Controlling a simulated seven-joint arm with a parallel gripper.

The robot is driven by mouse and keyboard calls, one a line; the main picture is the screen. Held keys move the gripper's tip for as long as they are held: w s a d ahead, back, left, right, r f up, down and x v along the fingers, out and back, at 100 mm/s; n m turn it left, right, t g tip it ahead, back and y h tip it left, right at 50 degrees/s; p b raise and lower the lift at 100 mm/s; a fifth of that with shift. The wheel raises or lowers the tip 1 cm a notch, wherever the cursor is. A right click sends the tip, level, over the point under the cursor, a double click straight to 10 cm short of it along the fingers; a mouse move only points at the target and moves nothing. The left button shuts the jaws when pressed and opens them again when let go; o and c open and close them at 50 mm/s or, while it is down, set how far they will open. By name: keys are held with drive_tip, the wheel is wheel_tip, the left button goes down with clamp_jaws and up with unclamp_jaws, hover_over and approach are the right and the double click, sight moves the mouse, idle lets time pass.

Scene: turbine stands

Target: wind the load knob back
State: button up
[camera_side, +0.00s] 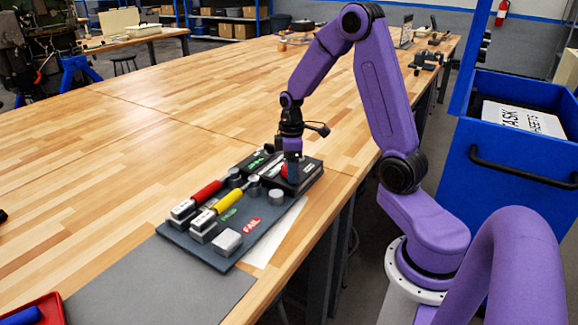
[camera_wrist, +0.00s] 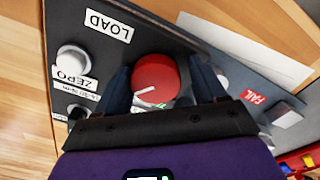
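The red load knob (camera_wrist: 155,78) sits on the dark panel beside the white LOAD label (camera_wrist: 108,26). A pale pointer line shows on its face, near the lower left edge in the wrist view. My gripper (camera_wrist: 158,68) points down at the panel with one finger on each side of the knob. The fingers look open, with a narrow gap visible at the right finger; contact on the left is hard to judge. In the side view my gripper (camera_side: 291,165) is low over the black box, and a bit of the red knob (camera_side: 284,171) shows beside it.
A white knob (camera_wrist: 73,58) and its ZERO label (camera_wrist: 75,84) lie left of the load knob. White paper (camera_wrist: 240,48) lies alongside. The table at left is clear.

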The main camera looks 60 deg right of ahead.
drive_tip(key=shift+w+d, duration=0.2)
drive_tip(key=shift+w, duration=0.05)
drive_tip(key=c, duration=0.3)
drive_tip(key=shift+o, duration=0.3)
drive_tip(key=shift+r, duration=0.1)
drive_tip(key=o, duration=0.4)
drive_tip(key=shift+w+r, duration=0.1)
drive_tip(key=shift+r, duration=2.35)
drive_tip(key=shift+s, duration=0.2)
